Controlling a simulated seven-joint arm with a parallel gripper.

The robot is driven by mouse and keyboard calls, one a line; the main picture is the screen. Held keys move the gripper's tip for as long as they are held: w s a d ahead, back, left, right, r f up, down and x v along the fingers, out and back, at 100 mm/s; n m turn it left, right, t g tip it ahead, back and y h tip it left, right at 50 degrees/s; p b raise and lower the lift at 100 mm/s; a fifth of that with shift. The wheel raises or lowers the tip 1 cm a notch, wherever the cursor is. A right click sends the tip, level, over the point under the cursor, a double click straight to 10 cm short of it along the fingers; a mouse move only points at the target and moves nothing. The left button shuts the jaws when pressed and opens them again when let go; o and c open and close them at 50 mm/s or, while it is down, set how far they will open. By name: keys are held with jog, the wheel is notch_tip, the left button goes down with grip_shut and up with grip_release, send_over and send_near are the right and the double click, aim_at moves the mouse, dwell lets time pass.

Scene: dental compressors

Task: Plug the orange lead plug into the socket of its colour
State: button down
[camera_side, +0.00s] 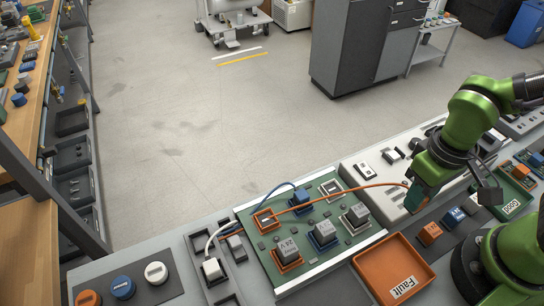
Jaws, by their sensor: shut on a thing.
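My gripper (416,200) is at the right, over the white panel beside the circuit board, well to the right of the orange-framed socket. It is shut on the orange lead plug, which is mostly hidden between the fingers. The orange lead (345,190) stretches from the gripper leftward across the green circuit board (304,212). The orange-framed socket (265,220) is at the board's left and looks empty. A blue plug (301,196) on a blue lead sits at the back of the board. A white-framed socket (331,188) is to its right.
Several relay blocks (288,250) stand along the board's front. A white plug (212,268) is in a grey holder at left. An orange tray (393,270) lies in front, with orange and blue blocks (429,234) to its right. A white panel (375,165) lies behind.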

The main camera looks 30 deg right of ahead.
jog(key=w+a, duration=0.7)
jog(key=a, duration=0.5)
jog(key=w+a, duration=0.7)
jog(key=a, duration=0.5)
jog(key=shift+s+f, duration=0.1)
jog(key=shift+f, duration=1.85)
jog(key=shift+f, duration=1.1)
dwell(0.6)
jog(key=c, duration=0.8)
grip_release()
